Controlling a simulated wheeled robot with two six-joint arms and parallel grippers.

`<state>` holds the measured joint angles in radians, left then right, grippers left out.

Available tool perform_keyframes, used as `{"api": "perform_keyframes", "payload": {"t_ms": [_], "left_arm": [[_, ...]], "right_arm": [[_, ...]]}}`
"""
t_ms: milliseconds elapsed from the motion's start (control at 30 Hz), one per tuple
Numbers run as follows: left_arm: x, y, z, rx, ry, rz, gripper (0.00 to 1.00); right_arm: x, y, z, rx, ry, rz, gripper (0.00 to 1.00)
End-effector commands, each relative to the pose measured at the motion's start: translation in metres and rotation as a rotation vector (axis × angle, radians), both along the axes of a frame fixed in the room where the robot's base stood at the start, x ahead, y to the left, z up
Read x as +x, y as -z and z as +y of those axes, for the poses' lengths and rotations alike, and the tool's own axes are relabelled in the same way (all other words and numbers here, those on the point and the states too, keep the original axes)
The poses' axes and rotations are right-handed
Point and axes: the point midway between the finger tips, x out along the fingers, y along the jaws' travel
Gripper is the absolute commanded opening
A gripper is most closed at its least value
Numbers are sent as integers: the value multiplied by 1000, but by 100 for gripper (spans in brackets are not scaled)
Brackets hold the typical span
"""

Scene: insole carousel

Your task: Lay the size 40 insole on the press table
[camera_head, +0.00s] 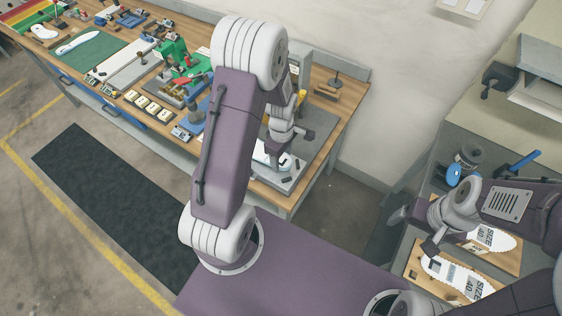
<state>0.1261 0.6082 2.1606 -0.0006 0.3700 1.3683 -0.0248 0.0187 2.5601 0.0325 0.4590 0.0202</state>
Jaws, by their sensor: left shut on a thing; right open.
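My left gripper (283,150) is low over a grey plate (283,184) at the right end of the long workbench. It is shut on a white piece (262,155), which looks like an insole; the gripper and arm hide part of it, and no size mark is readable. Two white insoles marked SIZE 40, a nearer one (452,277) and a farther one (495,239), lie on wooden boards at the right. My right gripper (424,232) is open close to the nearer insole; whether it touches is unclear. Which surface is the press table is not clear.
A dark canister (468,158) and a blue-handled tool (522,162) stand on the right bench. A dark floor mat (110,205) lies clear.

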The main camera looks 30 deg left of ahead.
Motion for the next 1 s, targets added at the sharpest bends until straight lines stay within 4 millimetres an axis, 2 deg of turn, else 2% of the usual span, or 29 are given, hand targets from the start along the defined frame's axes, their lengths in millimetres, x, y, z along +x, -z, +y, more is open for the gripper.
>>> {"api": "perform_keyframes", "payload": {"t_ms": [100,200,567,600,667,1000], "left_arm": [[-2,23,0,0,0,7,13],[-1,34,0,-1,0,4,13],[-1,39,0,0,0,1,13],[-1,39,0,0,0,1,64],[-1,38,0,0,1,1,81],[-1,35,0,0,1,1,81]], "right_arm": [[0,-3,0,0,0,0,82],[0,-4,0,0,0,0,82],[0,0,0,0,0,0,82],[0,0,0,0,0,0,82],[0,-1,0,0,0,0,82],[0,-3,0,0,0,0,82]]}}
